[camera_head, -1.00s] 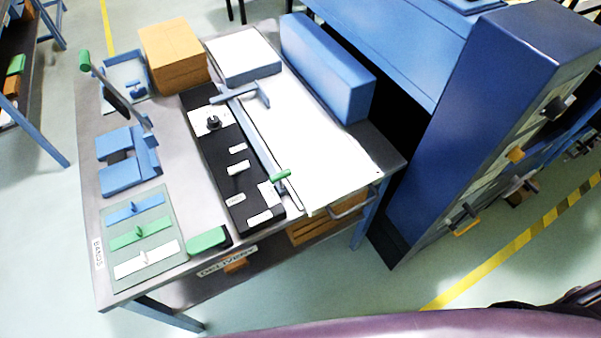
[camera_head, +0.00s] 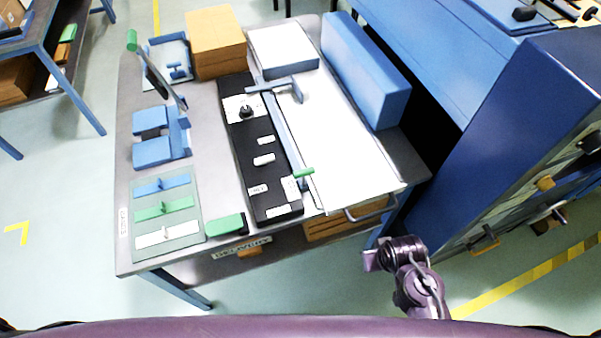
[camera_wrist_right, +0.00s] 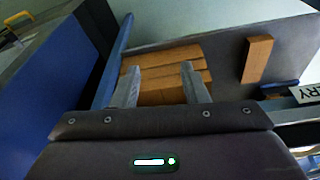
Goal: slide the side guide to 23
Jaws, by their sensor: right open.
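On the workbench, a long blue bar (camera_head: 286,135) lies along the left edge of the white sheet (camera_head: 335,150), with a green handle (camera_head: 304,173) at its near end. A blue T-shaped piece (camera_head: 283,85) crosses its far end. I cannot tell for sure which of these is the side guide, and the number 23 is not legible. A black panel (camera_head: 242,150) with a knob and small labels lies beside the bar. My right gripper is open and empty in the right wrist view (camera_wrist_right: 160,82), in front of the bench's lower shelf. My left gripper is not in view.
Wooden boards (camera_wrist_right: 165,75) lie on the lower shelf. A metal handle (camera_head: 372,209) sticks out at the bench's front right. A large blue cabinet (camera_head: 520,130) stands right of the bench. A long blue box (camera_head: 366,70) and a cardboard-coloured box (camera_head: 215,42) stand at the back.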

